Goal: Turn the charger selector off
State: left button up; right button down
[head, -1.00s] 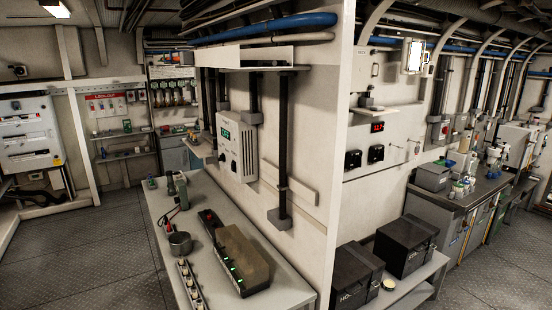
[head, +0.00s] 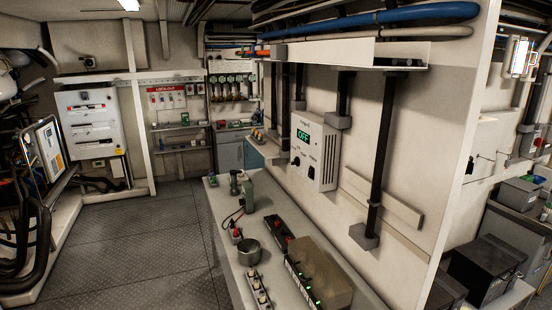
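A white wall-mounted box (head: 316,150) hangs on the partition wall above the bench. It has a green lit display (head: 303,135) that seems to read "OFF", though the small text is hard to make out. A dark round knob (head: 296,161) sits at the lower left of its front face, with another small dark control beside it. The label and the knob's pointer are too small to read, so I cannot confirm this is the charger selector. Neither of my grippers is in view.
A grey bench (head: 228,222) below holds a metal pot (head: 249,251), a brown block (head: 320,272) and a black strip with green lights (head: 304,281). A shelf (head: 350,50) juts out above the box. Open floor (head: 140,250) lies left of the bench.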

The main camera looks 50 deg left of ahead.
aim_at(296, 161)
jog(key=j, duration=1.7)
jog(key=k+j, duration=0.1)
jog(key=j, duration=1.55)
